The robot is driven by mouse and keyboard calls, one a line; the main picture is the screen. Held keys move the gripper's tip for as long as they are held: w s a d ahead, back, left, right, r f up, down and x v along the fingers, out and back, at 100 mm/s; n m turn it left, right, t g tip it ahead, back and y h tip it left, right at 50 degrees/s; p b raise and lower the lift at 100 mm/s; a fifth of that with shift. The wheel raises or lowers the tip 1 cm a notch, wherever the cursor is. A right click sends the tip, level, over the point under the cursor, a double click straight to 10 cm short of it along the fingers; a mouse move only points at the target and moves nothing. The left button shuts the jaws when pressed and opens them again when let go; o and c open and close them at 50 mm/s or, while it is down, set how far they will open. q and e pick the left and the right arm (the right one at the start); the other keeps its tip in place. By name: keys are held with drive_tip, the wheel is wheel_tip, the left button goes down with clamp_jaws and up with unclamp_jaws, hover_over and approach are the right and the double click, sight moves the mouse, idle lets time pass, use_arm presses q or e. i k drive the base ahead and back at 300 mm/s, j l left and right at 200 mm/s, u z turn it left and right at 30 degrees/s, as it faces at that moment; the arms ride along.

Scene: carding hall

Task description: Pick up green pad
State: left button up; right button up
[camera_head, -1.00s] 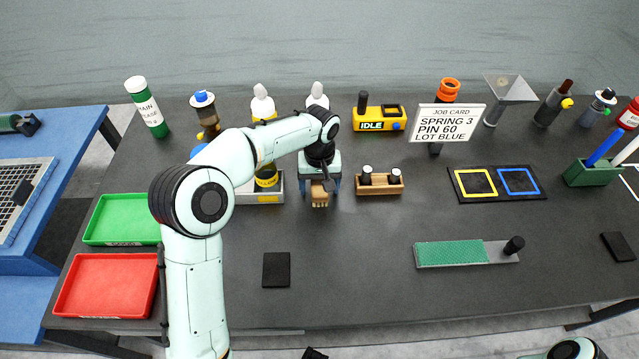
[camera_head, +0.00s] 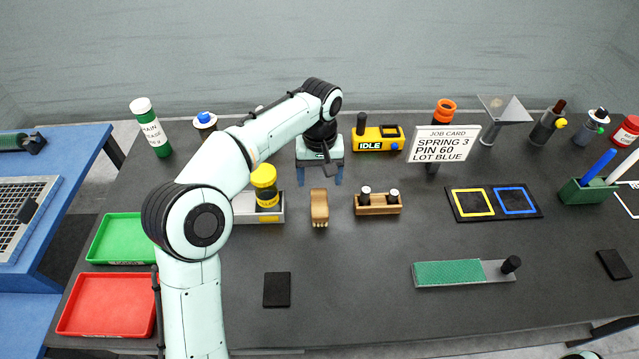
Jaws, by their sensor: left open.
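The green pad (camera_head: 449,273) is a textured green rectangle on a grey metal plate with a black knob (camera_head: 511,264) at its right end. It lies flat on the dark table, right of centre near the front. My left gripper (camera_head: 319,180) points down at the back middle of the table. Its blue-tipped fingers are apart with nothing between them. It is well to the left of the pad and farther back, not touching it. A small wooden brush (camera_head: 319,207) lies just in front of the gripper.
A job card (camera_head: 443,144) stands behind. Table around the pad is clear.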

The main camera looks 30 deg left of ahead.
sight(461, 273)
drive_tip(key=k, duration=1.5)
